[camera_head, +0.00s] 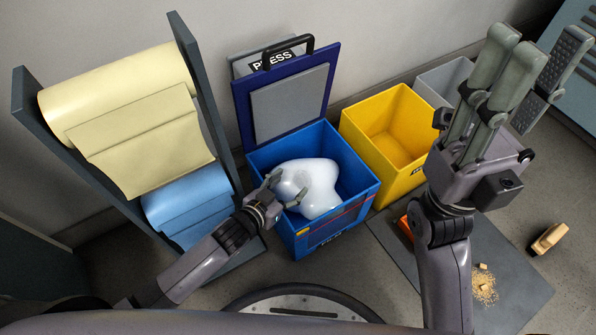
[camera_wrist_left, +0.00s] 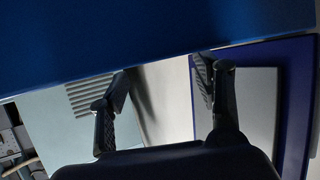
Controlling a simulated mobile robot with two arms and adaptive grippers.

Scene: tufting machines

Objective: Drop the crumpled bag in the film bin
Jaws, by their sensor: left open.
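The crumpled bag (camera_head: 321,184), white and shiny, shows in the mouth of the blue bin (camera_head: 362,191). The label on the bin's front is partly readable, ending in "LM".
The bin's dark blue lid (camera_head: 318,85) stands open behind it. A yellow bin (camera_head: 362,150) and a grey bin (camera_head: 440,82) stand to the right. A rack with a cream roll (camera_head: 120,90) and a blue roll (camera_head: 185,200) stands left. A dark mat (camera_head: 510,270) holds crumbs.

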